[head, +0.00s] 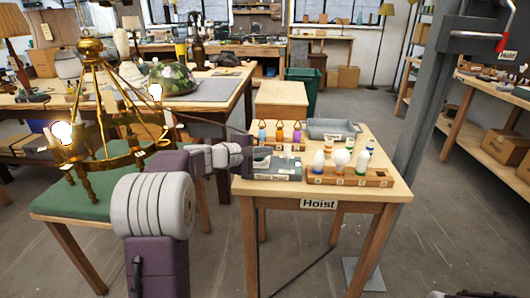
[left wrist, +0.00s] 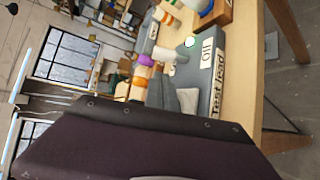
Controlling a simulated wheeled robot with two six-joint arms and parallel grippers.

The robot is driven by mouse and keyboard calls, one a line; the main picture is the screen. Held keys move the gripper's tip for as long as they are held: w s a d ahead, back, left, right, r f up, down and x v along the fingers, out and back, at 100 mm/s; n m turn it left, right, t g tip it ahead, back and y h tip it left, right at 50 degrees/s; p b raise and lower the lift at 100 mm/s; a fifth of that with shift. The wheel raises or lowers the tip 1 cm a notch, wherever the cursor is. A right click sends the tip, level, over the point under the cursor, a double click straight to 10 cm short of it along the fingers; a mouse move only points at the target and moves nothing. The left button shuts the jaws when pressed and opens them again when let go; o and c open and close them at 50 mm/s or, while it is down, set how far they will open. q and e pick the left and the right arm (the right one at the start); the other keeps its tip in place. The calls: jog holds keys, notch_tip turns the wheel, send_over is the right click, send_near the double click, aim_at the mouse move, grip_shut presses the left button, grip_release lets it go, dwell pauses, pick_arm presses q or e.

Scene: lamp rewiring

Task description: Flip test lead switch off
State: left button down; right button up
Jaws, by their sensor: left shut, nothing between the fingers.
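The test lead box (head: 287,173) is a grey-green unit on the left part of the Hoist table. In the left wrist view its "Test lead" label (left wrist: 217,85) shows along its side, with a small white card on top. A small round whitish-green spot (left wrist: 190,42) shows near it. My left gripper (head: 261,155) is shut and empty, right at the box's top left; its grey fingers also show in the left wrist view (left wrist: 176,97). The switch lever cannot be made out clearly, and contact cannot be told. My right gripper is out of view.
A brass chandelier (head: 95,160) with glowing bulbs stands on the green-topped stool at left, close to my left arm. A wooden bulb rack (head: 350,178), small coloured bottles (head: 279,133) and a grey tray (head: 334,128) crowd the Hoist table (head: 330,192).

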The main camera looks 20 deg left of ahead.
aim_at(287, 153)
pick_arm(q)
jog(key=x, duration=0.6)
jog(key=shift+w+d, duration=0.1)
jog(key=shift+w, duration=0.1)
jog(key=shift+f, duration=0.1)
